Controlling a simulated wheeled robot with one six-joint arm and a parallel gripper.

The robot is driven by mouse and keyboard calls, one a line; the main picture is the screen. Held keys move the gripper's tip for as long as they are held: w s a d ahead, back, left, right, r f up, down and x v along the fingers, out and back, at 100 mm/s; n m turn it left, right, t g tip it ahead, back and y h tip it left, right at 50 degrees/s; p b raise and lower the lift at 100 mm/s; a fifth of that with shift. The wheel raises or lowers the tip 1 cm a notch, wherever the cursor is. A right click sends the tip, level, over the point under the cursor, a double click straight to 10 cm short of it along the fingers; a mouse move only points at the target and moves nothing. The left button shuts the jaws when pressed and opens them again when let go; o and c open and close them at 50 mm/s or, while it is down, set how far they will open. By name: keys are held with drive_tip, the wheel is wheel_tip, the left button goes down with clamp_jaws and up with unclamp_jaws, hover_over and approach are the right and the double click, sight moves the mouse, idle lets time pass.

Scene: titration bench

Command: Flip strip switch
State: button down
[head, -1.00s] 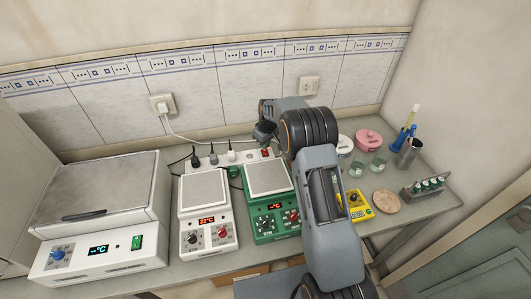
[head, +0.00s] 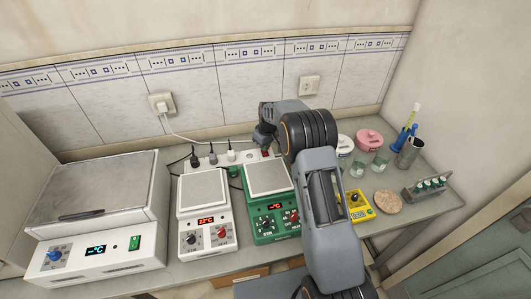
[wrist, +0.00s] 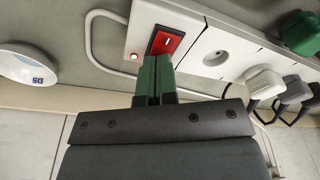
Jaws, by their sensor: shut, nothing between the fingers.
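The white power strip (head: 217,161) lies along the back of the bench with several plugs in it. Its red rocker switch (wrist: 165,41) is at the strip's end in the wrist view, in a dark frame, with a small glowing light (wrist: 134,56) beside it. The red switch also shows in the head view (head: 267,153), partly behind my gripper. My gripper (wrist: 154,62) has green fingers pressed together, with nothing between them. The fingertips are right at the switch's near edge; I cannot tell whether they touch it.
A green hotplate (head: 272,215) and a white hotplate (head: 205,222) stand in front of the strip.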

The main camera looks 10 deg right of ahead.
drive_tip(key=shift+f, duration=0.3)
drive_tip(key=shift+r, duration=0.2)
drive_tip(key=shift+r+p, duration=1.65)
drive_tip(key=shift+r, duration=1.75)
